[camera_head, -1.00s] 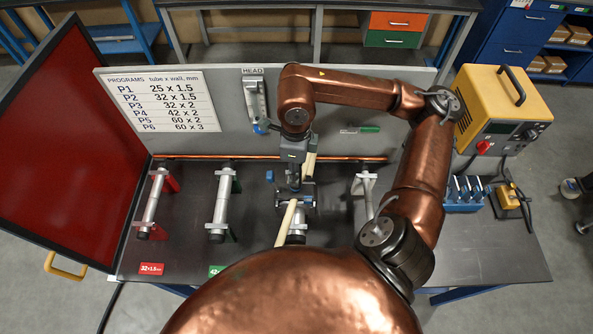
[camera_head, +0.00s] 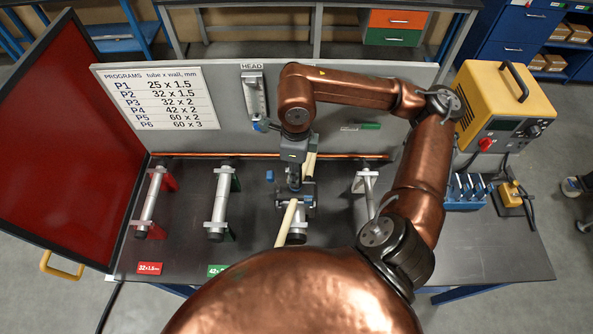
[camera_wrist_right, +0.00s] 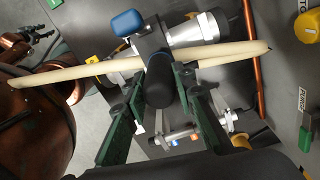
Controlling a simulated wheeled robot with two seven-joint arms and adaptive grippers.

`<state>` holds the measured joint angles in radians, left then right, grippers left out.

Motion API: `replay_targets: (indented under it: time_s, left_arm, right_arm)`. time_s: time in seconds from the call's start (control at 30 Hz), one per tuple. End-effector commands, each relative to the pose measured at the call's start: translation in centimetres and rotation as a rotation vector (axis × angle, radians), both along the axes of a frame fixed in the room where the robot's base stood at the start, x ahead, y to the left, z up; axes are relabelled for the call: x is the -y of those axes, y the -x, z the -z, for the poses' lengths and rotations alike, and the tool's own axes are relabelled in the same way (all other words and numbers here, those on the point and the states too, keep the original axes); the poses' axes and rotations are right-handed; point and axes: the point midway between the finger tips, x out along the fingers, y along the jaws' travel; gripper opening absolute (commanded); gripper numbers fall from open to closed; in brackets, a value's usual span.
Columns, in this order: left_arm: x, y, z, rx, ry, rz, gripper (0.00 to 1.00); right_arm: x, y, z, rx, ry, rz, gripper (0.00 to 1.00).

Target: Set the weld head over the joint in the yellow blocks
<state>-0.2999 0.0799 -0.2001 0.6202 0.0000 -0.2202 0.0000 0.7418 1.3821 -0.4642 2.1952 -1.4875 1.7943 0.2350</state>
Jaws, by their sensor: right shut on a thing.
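My right gripper (camera_head: 294,178) reaches down at the middle of the bench. In the right wrist view its green fingers (camera_wrist_right: 162,82) are shut on the black handle of the weld head (camera_wrist_right: 158,92). A blue knob (camera_wrist_right: 125,22) sits beside the handle. The weld head is at a silver tube (camera_wrist_right: 200,30); the tube's near end (camera_head: 297,236) shows in the head view. I cannot tell whether the head is seated around the tube. A cream hose (camera_wrist_right: 75,73) crosses behind the handle. A yellow block (camera_wrist_right: 95,82) shows partly; the joint is hidden. My left gripper is out of view.
Tubes on red (camera_head: 170,182) and green (camera_head: 236,183) blocks stand to the left, and another tube (camera_head: 367,190) to the right. A grey panel (camera_head: 230,100) with a program chart rises behind. A yellow power unit (camera_head: 500,105) and blue rack (camera_head: 464,190) stand right.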

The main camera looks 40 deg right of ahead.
Motion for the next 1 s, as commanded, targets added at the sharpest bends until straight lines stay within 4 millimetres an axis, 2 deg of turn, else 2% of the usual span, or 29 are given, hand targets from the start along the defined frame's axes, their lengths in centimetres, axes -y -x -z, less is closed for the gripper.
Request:
replay_targets:
  time_s: [0.27, 0.3, 0.57, 0.83, 1.0]
  left_arm:
    - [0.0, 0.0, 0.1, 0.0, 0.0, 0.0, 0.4]
    - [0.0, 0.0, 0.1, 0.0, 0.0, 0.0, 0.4]
    - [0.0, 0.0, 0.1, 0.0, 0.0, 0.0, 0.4]
    - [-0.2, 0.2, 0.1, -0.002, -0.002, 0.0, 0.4]
    - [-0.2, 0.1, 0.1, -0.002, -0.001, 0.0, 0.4]
  right_arm:
    - [-0.1, 0.0, 0.2, -0.001, -0.002, -0.001, 0.0]
    - [-0.1, 0.0, 0.3, -0.001, -0.002, -0.001, 0.27]
    - [-0.1, 0.0, 0.2, -0.001, -0.001, -0.001, 0.45]
    - [0.0, 0.1, 0.3, -0.002, 0.001, 0.0, 0.45]
    - [0.0, -0.1, -1.3, 0.001, 0.0, 0.0, 0.45]
